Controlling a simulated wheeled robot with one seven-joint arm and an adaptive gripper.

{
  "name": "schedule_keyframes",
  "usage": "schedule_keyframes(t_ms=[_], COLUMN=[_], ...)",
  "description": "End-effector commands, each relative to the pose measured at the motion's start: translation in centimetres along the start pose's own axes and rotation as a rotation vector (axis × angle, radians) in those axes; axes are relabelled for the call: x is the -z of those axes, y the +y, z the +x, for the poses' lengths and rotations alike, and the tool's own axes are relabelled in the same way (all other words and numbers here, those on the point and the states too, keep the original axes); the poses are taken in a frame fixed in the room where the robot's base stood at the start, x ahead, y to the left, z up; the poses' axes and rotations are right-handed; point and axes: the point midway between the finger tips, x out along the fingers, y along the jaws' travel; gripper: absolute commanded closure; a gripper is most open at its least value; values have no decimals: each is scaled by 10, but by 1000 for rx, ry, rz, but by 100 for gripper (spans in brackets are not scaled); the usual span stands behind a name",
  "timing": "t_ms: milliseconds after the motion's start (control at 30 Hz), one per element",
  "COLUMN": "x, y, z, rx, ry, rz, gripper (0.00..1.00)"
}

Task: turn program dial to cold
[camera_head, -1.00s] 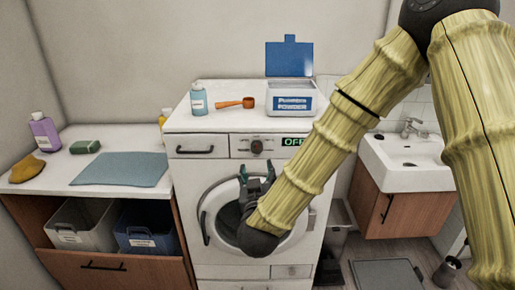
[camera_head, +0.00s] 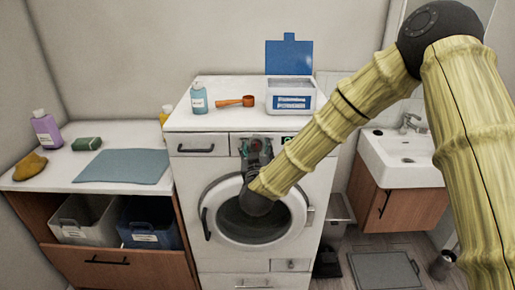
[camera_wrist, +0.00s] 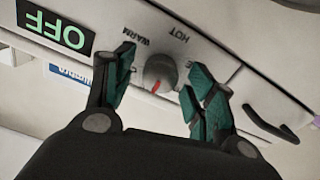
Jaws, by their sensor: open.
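The program dial (camera_wrist: 160,73) is a grey round knob with a red pointer mark on the washing machine's front panel. It shows in the wrist view between my gripper's two fingers, apart from both. The labels WARM and HOT are legible beside it; no COLD label is visible. A display (camera_wrist: 56,30) with green letters reads OFF. My gripper (camera_wrist: 158,88) is open, its green-padded fingers on either side of the dial. In the head view my gripper (camera_head: 256,148) is in front of the panel of the washing machine (camera_head: 188,172) and hides the dial.
A drawer handle (camera_head: 196,149) is left of the dial and also shows in the wrist view (camera_wrist: 272,122). The round door (camera_head: 212,200) is below. A blue bottle (camera_head: 199,98), orange scoop (camera_head: 236,102) and powder box (camera_head: 291,98) stand on top.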

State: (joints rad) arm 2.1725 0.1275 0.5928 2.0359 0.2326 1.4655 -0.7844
Motion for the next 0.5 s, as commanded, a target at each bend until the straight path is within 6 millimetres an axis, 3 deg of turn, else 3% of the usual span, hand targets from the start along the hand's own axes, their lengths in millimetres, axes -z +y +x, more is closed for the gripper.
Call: schedule_keyframes(t_ms=[267, 500], x=[0, 0], y=[0, 0], z=[1, 1], rx=[0, 0], ry=[0, 0], rz=[0, 0], gripper=[44, 86])
